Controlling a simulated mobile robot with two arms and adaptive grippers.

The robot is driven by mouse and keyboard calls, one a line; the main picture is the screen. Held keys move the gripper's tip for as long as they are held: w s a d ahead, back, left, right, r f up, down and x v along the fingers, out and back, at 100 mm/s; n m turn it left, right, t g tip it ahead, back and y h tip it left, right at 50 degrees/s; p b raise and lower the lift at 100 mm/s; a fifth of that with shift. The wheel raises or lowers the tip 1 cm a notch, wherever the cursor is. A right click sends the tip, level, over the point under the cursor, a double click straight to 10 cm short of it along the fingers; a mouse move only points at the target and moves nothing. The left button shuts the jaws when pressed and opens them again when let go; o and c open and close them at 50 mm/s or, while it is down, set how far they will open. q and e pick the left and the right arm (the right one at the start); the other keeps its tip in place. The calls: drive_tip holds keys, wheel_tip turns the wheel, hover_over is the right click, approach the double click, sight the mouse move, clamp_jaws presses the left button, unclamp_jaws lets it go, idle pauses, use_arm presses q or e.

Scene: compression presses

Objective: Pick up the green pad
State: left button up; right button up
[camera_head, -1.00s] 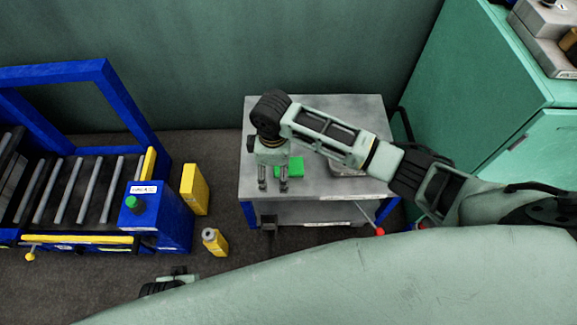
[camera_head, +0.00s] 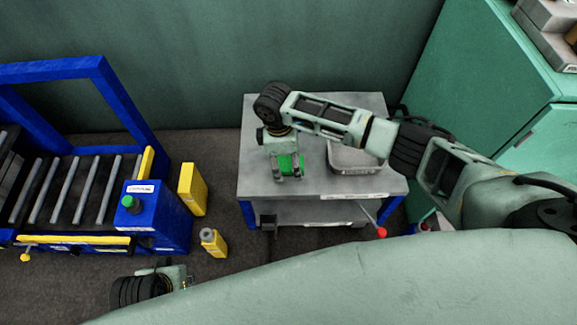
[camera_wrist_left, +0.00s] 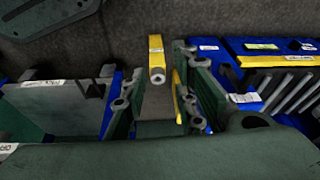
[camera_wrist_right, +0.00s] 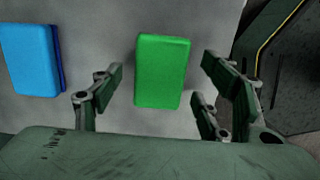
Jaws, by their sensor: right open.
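The green pad (camera_head: 290,163) lies on the grey top of the cart. My right gripper (camera_head: 288,176) is over the cart, with its fingers in front of part of the pad. In the right wrist view the whole green pad (camera_wrist_right: 162,72) shows between and beyond the spread fingers (camera_wrist_right: 161,82), which are open and empty. They do not appear to touch it. My left gripper (camera_head: 186,282) is low at the bottom left of the head view, away from the cart. In the left wrist view its fingers (camera_wrist_left: 158,88) stand apart with nothing held.
A blue pad (camera_wrist_right: 30,60) lies left of the green one in the right wrist view. A metal tray (camera_head: 356,158) sits on the cart (camera_head: 340,105). Yellow containers (camera_head: 193,188) (camera_head: 213,243) stand beside the blue roller conveyor (camera_head: 155,215). A green cabinet (camera_head: 490,110) is at right.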

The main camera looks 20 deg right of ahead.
drive_tip(key=shift+f, duration=0.45)
use_arm(q)
drive_tip(key=shift+r, duration=0.5)
use_arm(e)
drive_tip(key=shift+c, duration=0.6)
drive_tip(key=c, duration=0.8)
drive_tip(key=shift+r, duration=0.1)
